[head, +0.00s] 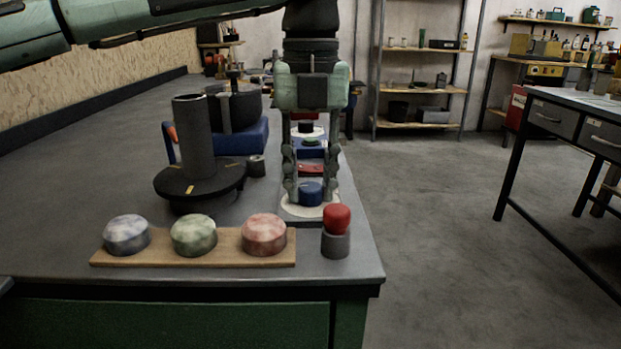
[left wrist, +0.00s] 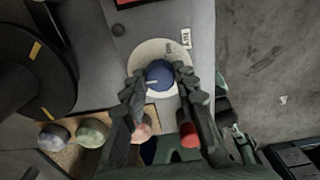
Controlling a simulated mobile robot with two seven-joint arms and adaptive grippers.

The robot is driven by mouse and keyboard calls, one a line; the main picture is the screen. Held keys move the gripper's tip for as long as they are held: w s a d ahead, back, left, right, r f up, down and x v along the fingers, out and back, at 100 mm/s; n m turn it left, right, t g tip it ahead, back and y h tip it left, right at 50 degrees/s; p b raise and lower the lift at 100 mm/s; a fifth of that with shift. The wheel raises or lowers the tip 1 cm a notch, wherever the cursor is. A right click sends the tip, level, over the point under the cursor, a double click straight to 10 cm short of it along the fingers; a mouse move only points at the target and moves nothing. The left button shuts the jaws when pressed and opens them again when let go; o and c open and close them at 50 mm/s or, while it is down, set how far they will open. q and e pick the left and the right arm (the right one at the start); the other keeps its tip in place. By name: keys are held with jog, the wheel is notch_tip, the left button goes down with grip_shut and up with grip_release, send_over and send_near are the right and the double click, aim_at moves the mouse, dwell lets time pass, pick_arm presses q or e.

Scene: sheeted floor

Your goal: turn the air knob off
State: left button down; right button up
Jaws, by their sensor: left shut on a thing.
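A blue knob (head: 311,196) with a white pointer line sits on a round white dial plate (head: 292,209) near the bench's right edge. It also shows in the left wrist view (left wrist: 159,74), with its plate (left wrist: 146,53) and small lettering beside it too blurred to read surely. My left gripper (head: 311,188) points straight down with its two fingers on either side of the knob, shut on it. In the left wrist view the fingers (left wrist: 160,82) press the knob's left and right sides. My right gripper is in neither view.
A red push button (head: 337,219) on a grey base stands close in front of the knob. A wooden board (head: 190,258) with three mottled domes lies front left. A black disc with an upright post (head: 194,138) stands left. Other dials stand behind; open floor lies right.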

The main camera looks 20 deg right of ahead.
aim_at(311, 187)
pick_arm(q)
jog(key=c, duration=1.2)
grip_release()
jog(key=shift+r, duration=0.1)
notch_tip(311, 187, up, 12)
jog(key=shift+f, duration=0.1)
